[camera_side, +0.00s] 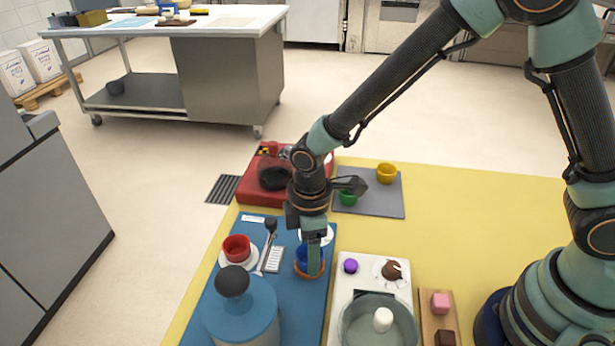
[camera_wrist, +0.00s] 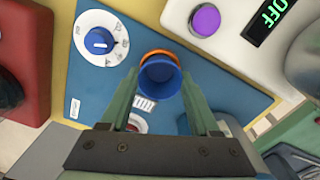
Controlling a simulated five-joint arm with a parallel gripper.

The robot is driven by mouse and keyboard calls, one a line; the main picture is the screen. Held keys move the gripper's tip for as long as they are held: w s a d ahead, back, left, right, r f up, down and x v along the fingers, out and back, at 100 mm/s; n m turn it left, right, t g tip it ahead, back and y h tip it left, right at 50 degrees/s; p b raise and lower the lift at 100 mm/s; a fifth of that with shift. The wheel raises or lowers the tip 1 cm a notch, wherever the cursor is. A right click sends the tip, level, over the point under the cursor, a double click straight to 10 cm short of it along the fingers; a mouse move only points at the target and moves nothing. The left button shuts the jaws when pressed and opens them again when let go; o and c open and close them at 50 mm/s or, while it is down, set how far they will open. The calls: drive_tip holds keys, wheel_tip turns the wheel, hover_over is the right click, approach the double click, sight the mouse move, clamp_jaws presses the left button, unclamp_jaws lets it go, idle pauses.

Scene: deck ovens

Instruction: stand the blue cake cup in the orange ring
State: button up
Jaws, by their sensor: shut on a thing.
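My gripper (camera_side: 314,266) points straight down over the blue board and is shut on the blue cake cup (camera_side: 301,256). In the wrist view the cup (camera_wrist: 160,80) sits between the two fingertips, its open mouth toward the camera. The orange ring (camera_side: 309,275) shows around the low part of the cup in the side view. In the wrist view an arc of the ring (camera_wrist: 158,53) shows past the cup's far edge. The cup looks upright. I cannot tell whether its base rests inside the ring or is slightly above it.
A red cup (camera_side: 237,247) on a white saucer and a blue lidded pot (camera_side: 240,310) stand left on the blue board (camera_side: 205,315). A white unit with a purple button (camera_side: 350,265) is close right. Green (camera_side: 348,198) and yellow (camera_side: 386,173) cups stand behind on a grey mat.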

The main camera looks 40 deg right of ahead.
drive_tip(key=shift+f, duration=0.1)
drive_tip(key=o, duration=1)
drive_tip(key=shift+o, duration=0.2)
wheel_tip(320, 180, up, 11)
idle(0.5)
drive_tip(key=s+d+r+m+t, duration=0.2)
drive_tip(key=d+r+m, duration=0.3)
drive_tip(key=d, duration=0.5)
drive_tip(key=s+d+r+m+t, duration=0.3)
drive_tip(key=d+r+m, duration=0.3)
drive_tip(key=d+m, duration=0.2)
drive_tip(key=shift+s+d+t, duration=0.3)
drive_tip(key=shift+d, duration=0.65)
